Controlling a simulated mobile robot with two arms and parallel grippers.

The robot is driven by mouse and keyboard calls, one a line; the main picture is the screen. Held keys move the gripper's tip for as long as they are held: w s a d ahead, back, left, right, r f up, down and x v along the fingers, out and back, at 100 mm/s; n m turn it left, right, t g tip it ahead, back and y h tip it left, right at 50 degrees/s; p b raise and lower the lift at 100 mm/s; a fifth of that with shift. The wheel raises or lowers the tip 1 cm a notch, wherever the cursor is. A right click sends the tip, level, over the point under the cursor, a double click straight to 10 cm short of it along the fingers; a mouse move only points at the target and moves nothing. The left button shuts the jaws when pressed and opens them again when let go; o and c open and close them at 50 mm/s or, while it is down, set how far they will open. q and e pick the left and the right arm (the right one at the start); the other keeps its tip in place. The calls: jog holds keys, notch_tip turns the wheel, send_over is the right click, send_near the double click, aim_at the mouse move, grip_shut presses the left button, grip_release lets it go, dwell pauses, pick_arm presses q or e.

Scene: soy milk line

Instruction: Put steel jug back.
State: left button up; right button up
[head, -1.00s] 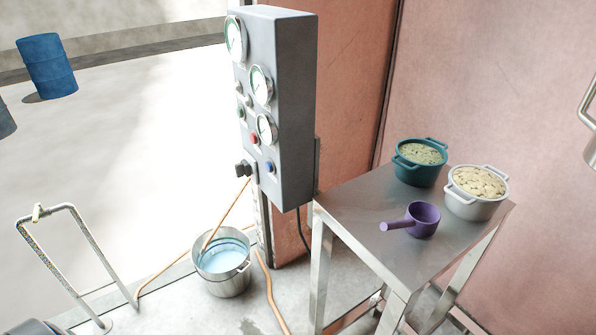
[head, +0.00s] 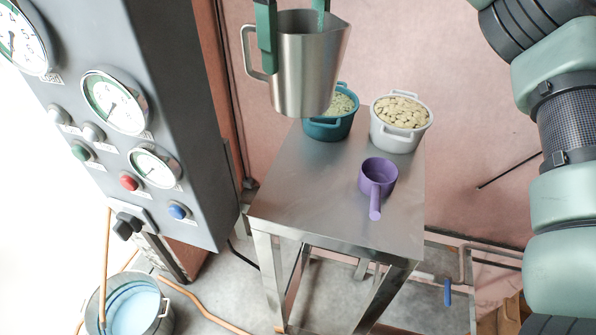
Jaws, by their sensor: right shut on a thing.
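The steel jug (head: 305,75) hangs upright in the upper middle of the head view, its handle on the left and its spout on the right. My right gripper (head: 293,42) is shut on the jug; one green finger lies on the outside of the wall and the other shows at the rim. The jug appears in front of the teal pot, covering part of it; how high it is above the table is hard to tell. My left gripper is not in view.
A steel table (head: 300,195) carries a teal pot (head: 330,128), a white pot (head: 400,135) of pale beans and a purple scoop (head: 378,175). Its front left is bare. A gauge panel (head: 185,90) stands left; a bucket (head: 160,318) of blue liquid sits on the floor.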

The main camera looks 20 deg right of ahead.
notch_tip(320, 180, down, 20)
jog(key=shift+s+d+r+p, duration=0.1)
jog(key=shift+r+p, duration=0.05)
jog(key=shift+p, duration=0.35)
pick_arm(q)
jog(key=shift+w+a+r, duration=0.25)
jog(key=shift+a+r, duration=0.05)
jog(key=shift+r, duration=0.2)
pick_arm(e)
jog(key=o, duration=1.8)
jog(key=shift+o, duration=0.2)
jog(key=shift+r, duration=0.1)
